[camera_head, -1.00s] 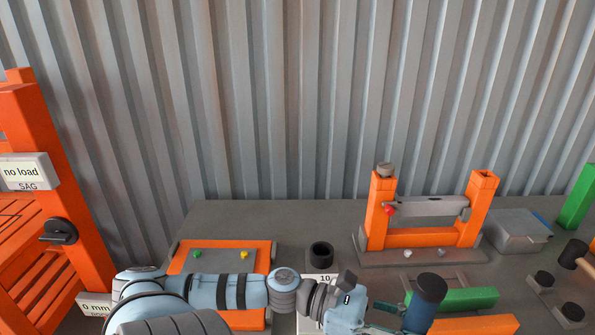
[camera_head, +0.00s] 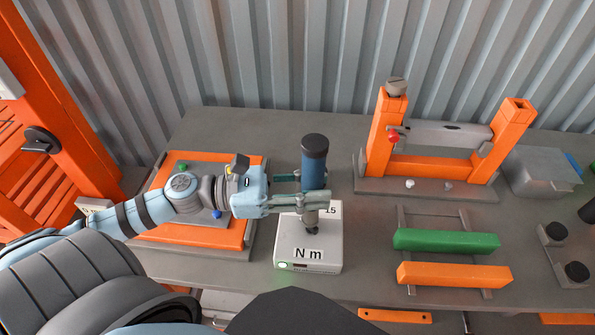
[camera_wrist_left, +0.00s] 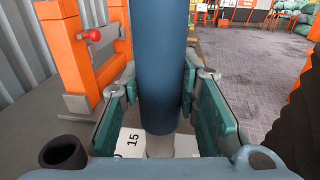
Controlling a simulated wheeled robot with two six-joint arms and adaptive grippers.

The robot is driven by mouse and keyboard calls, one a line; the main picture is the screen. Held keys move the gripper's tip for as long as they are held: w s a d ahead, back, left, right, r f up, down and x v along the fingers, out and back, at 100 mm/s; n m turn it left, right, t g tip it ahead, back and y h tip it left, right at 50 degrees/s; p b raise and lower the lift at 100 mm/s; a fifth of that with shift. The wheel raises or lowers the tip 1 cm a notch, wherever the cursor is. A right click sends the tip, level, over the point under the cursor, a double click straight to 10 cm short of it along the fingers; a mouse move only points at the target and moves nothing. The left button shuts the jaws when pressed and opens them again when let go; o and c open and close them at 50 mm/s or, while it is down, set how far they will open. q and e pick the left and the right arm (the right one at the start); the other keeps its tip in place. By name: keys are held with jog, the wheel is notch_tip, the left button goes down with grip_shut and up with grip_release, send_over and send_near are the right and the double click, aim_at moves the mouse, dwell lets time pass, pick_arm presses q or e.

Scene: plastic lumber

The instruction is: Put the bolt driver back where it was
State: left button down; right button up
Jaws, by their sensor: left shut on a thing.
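The bolt driver (camera_head: 313,172) is a blue cylinder with a dark cap and a grey lower end. My left gripper (camera_head: 318,190) is shut around it and holds it upright over the white "N m" box (camera_head: 290,248). Its tip is at the box top; I cannot tell if it touches. In the left wrist view the driver (camera_wrist_left: 158,70) stands between the fingers (camera_wrist_left: 160,100). A black round open holder (camera_wrist_left: 62,153) shows there at lower left; in the head view it is hidden behind the driver and gripper. My right gripper is not in view.
An orange frame (camera_head: 430,167) with a grey bar stands at the back right. Green (camera_head: 446,240) and orange (camera_head: 455,274) bars lie on a rack to the right. An orange-edged tray (camera_head: 190,232) lies left, under my arm. A grey box (camera_head: 540,172) stands far right.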

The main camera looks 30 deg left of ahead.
pick_arm(q)
jog(key=w+a+r+n+t+y+p, duration=0.2)
jog(key=w+a+r+p, duration=0.15)
jog(key=w+r, duration=0.3)
jog(key=w+a+r+n+t+y+p, duration=0.2)
jog(key=w+a+r+t+y+p, duration=0.15)
jog(key=w+r, duration=0.35)
notch_tip(320, 180, down, 21)
jog(key=w+b, duration=0.1)
jog(key=b, duration=0.8)
jog(key=shift+w+g+h, duration=0.2)
jog(key=shift+g+h, duration=0.15)
jog(key=shift+g, duration=0.1)
jog(key=shift+a+f, duration=0.1)
jog(key=shift+f, duration=0.05)
jog(key=c, duration=1.7)
grip_release()
jog(key=shift+f, duration=0.15)
jog(key=o, duration=0.5)
jog(key=shift+r, duration=0.2)
